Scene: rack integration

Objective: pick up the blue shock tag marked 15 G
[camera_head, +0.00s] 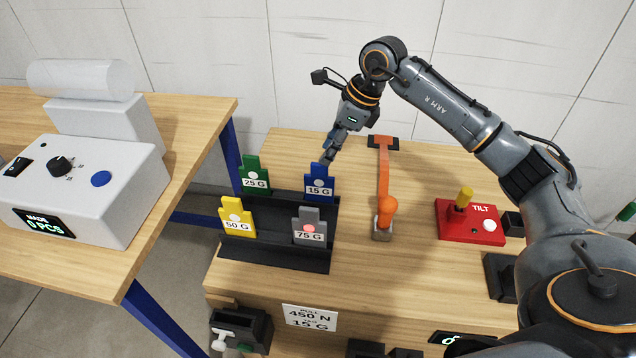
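The blue shock tag marked 15 G (319,184) stands upright in the back right place of a black holder (262,250). My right gripper (327,160) is just above and behind the blue tag, with its fingers pointing down at the tag's top. The fingers are seen edge-on, so I cannot tell whether they are open or touch the tag. A green 25 G tag (254,176) stands to its left. A yellow 50 G tag (238,217) and a grey 75 G tag (309,226) stand in the front row. My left gripper is not in view.
A red TILT box (470,220) with a yellow lever stands further right. A white counter machine (85,190) is on the left table. A printed 450 N, 15 G label (309,318) is on the front.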

